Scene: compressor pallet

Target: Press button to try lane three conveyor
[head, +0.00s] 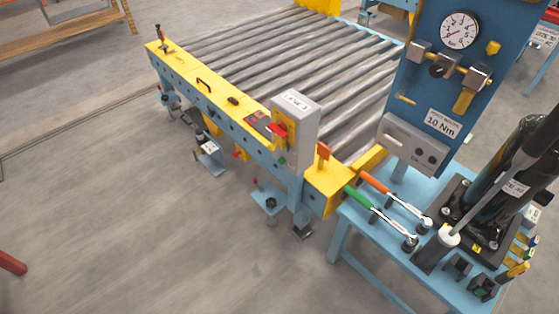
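A lane of grey rollers (310,60) in a yellow and light-blue frame runs across the upper middle. At its near end stands a grey control box (305,138) with a white label (295,98), too small to read surely. The box's face carries a red switch or button (277,130) on a yellow plate, with a small green button (281,160) below it. Neither gripper is in view, and nothing touches the box.
A light-blue bench at right holds green-handled (358,199) and orange-handled (374,183) wrenches and a black cylindrical device (510,165). A blue panel with a gauge (459,29) stands behind it. Grey floor (130,220) left of the conveyor is clear. A red bar (12,264) shows lower left.

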